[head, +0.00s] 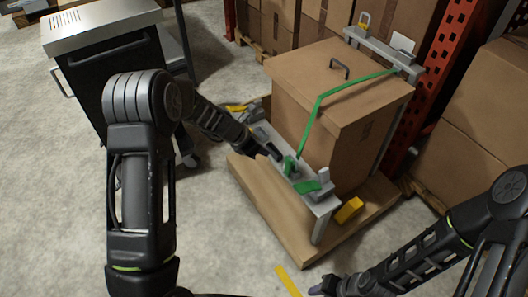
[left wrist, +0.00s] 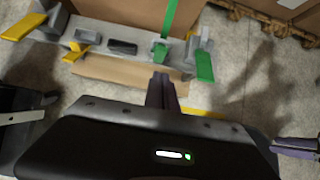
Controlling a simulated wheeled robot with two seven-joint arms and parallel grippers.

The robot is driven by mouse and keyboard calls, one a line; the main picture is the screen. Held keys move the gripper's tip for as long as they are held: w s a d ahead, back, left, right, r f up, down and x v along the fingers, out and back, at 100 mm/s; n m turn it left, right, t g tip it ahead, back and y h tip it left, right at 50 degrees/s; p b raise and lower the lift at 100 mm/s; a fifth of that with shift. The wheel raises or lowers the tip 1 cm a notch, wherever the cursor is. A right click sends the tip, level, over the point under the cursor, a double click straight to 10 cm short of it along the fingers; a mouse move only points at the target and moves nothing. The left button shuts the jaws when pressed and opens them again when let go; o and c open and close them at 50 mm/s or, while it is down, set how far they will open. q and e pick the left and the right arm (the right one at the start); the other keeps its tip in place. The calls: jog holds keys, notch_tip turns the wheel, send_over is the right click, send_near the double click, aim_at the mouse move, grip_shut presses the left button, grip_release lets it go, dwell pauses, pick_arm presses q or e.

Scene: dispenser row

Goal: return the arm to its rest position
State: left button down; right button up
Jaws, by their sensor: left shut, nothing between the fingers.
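My left arm comes in from the left in the head view and reaches toward a low grey shelf (head: 318,207). My left gripper (head: 264,149) is near the shelf's front side. In the left wrist view its purple-grey fingers (left wrist: 162,92) are together with nothing between them, and the shelf (left wrist: 100,36) lies beyond them. Whether the gripper touches the shelf cannot be told. My right arm comes in from the lower right. My right gripper (head: 322,289) is at the bottom edge of the head view, partly cut off, and its opening is unclear.
Green levers (head: 307,186) and a yellow lever (head: 236,107) sit along the shelf. A large cardboard box (head: 345,85) with a green strap stands behind it. A yellow block (head: 349,210) lies nearby. A black cabinet (head: 105,60) stands back left; the left floor is clear.

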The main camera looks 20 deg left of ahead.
dwell(0.4)
pick_arm(q)
jog(key=s+d+f+m+g+y+p, duration=0.25)
jog(key=s+f+m, duration=0.75)
jog(key=s+m, duration=0.5)
jog(key=s+d+m+g+h+p, duration=0.1)
jog(key=s+d+m, duration=0.4)
jog(key=s, duration=0.4)
jog(key=s+d+m+g+h+p, duration=0.1)
jog(key=s+d+m, duration=0.5)
jog(key=s, duration=0.4)
jog(key=shift+s, duration=0.15)
